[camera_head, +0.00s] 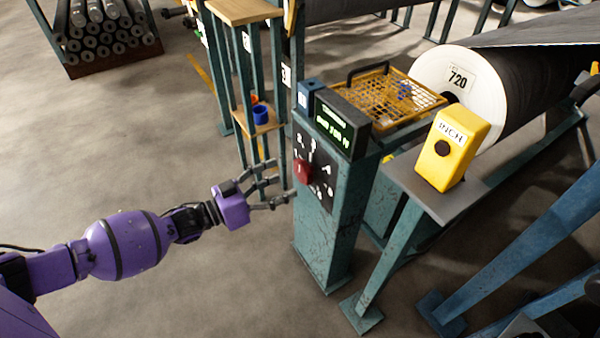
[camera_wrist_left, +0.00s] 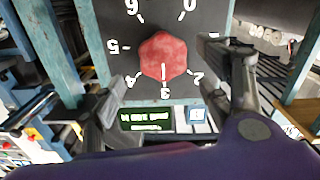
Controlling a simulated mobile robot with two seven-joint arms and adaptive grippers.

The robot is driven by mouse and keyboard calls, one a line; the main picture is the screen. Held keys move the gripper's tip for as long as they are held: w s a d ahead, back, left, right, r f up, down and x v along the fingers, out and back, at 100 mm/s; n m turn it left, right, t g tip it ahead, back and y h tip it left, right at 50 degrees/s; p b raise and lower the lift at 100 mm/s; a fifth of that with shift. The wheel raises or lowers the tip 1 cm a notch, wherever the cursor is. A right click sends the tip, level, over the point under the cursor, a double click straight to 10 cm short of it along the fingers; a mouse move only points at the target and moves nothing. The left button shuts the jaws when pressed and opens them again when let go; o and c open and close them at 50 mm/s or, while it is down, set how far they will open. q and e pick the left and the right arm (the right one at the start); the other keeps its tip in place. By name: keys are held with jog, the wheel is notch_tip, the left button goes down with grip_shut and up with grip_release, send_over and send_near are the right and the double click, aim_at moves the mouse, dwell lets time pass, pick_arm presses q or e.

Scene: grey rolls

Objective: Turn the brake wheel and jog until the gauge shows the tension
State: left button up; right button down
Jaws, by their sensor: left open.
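The red brake wheel (camera_head: 303,172) is a faceted knob on a black numbered dial plate (camera_head: 322,183) on the teal post. In the left wrist view the red knob (camera_wrist_left: 163,57) has its white mark at 3. My left gripper (camera_head: 275,188) is open in front of the dial. Its fingers (camera_wrist_left: 168,85) stand apart on either side of the knob, and I cannot tell whether they touch it. The gauge (camera_head: 341,126) shows green text too small to read. The yellow INCH box (camera_head: 453,147) has a black button. My right gripper is out of view.
A large roll (camera_head: 470,85) labelled 720 lies behind the INCH box. A yellow wire basket (camera_head: 398,97) sits beside the gauge. A narrow shelf stand (camera_head: 258,122) with a blue cup (camera_head: 261,115) stands behind my left gripper.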

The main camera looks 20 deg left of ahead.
aim_at(300, 174)
pick_arm(q)
jog(key=x, duration=0.4)
jog(key=shift+w+d+f, duration=0.1)
jog(key=shift+w+f, duration=0.05)
jog(key=shift+w, duration=0.05)
jog(key=shift+w+d+b, duration=0.3)
jog(key=shift+w+b, duration=0.05)
jog(key=shift+w, duration=0.05)
jog(key=c, duration=1.1)
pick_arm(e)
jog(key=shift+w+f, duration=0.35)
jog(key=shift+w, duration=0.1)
